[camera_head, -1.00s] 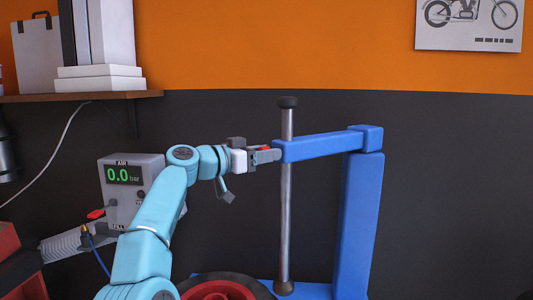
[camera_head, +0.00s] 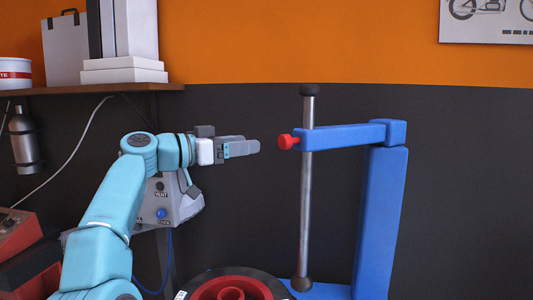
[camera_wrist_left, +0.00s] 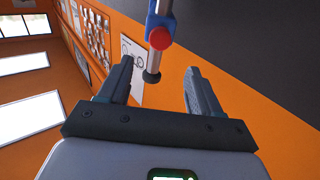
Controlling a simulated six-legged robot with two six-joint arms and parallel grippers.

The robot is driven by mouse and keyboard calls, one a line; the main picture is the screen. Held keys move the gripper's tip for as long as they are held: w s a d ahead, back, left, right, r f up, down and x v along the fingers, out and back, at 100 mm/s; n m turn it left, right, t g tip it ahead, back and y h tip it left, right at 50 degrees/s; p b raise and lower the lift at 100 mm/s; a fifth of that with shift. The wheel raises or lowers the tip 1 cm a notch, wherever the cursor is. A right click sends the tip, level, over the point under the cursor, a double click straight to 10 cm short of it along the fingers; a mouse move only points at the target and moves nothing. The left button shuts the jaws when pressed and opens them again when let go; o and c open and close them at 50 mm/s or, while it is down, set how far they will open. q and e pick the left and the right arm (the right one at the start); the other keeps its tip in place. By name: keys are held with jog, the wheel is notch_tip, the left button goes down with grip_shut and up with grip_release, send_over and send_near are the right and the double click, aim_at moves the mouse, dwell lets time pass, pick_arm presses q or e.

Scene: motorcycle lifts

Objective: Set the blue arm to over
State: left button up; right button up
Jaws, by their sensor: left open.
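The blue arm (camera_head: 345,138) reaches left from the top of a blue post (camera_head: 382,220). Its left end meets an upright metal rod (camera_head: 306,195), and a red knob (camera_head: 288,142) sticks out there. My left gripper (camera_head: 256,146) points right at the knob's height, a short gap to its left, empty. In the left wrist view my left gripper (camera_wrist_left: 155,85) has its fingers apart. The red knob (camera_wrist_left: 160,39) and part of the blue arm (camera_wrist_left: 156,19) show beyond the fingers, not between them. My right gripper is not in view.
A red wheel-like part (camera_head: 231,288) with a dark rim sits low in front. A grey box with buttons (camera_head: 170,200) stands behind my left arm. A shelf (camera_head: 100,94) with boxes is at upper left. The space right of the blue post is clear.

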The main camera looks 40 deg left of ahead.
pick_arm(q)
jog(key=shift+b+v, duration=0.3)
jog(key=shift+v, duration=2.05)
jog(key=shift+d, duration=0.15)
